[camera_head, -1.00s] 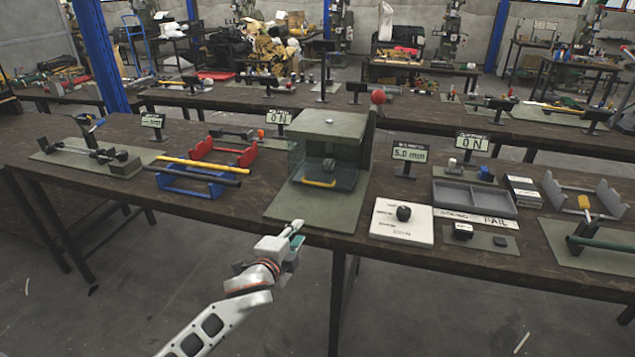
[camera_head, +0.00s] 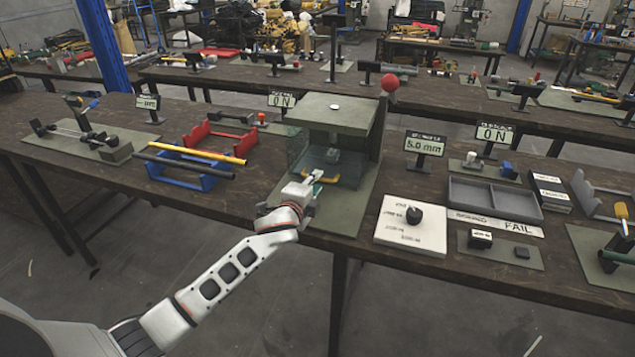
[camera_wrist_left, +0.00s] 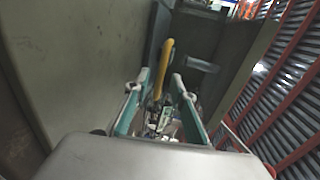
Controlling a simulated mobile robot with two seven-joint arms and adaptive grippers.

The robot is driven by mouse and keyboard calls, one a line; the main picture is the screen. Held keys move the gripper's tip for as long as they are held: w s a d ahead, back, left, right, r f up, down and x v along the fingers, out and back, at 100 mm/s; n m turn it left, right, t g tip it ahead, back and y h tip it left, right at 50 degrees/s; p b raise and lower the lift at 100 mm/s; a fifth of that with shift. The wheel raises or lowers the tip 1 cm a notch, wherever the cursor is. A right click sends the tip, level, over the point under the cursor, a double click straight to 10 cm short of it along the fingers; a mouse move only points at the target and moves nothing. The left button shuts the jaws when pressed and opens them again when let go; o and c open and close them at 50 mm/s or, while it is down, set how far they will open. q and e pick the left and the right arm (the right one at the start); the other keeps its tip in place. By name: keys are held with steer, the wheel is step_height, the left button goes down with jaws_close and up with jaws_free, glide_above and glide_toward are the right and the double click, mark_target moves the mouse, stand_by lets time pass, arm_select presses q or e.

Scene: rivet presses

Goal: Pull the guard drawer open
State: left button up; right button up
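The press (camera_head: 335,112) is a grey-green box on a green base plate. Its clear guard drawer (camera_head: 347,172) sits at the front under the top, with a yellow handle (camera_head: 322,178) along its lower front edge. My left gripper (camera_head: 312,181) is at the handle's left part and hides some of it. In the left wrist view the fingers (camera_wrist_left: 160,84) are apart, with the yellow handle (camera_wrist_left: 165,62) showing between and just beyond their tips. I cannot tell whether they touch it. My right gripper is in neither view.
A red ball knob (camera_head: 390,83) stands at the press's right rear. Bare table shows left of the press.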

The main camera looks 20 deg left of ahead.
arm_select(q)
steer(key=shift+x, duration=0.85)
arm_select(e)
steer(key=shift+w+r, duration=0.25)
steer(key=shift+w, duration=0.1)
arm_select(q)
steer(key=shift+c, duration=0.4)
jaws_close()
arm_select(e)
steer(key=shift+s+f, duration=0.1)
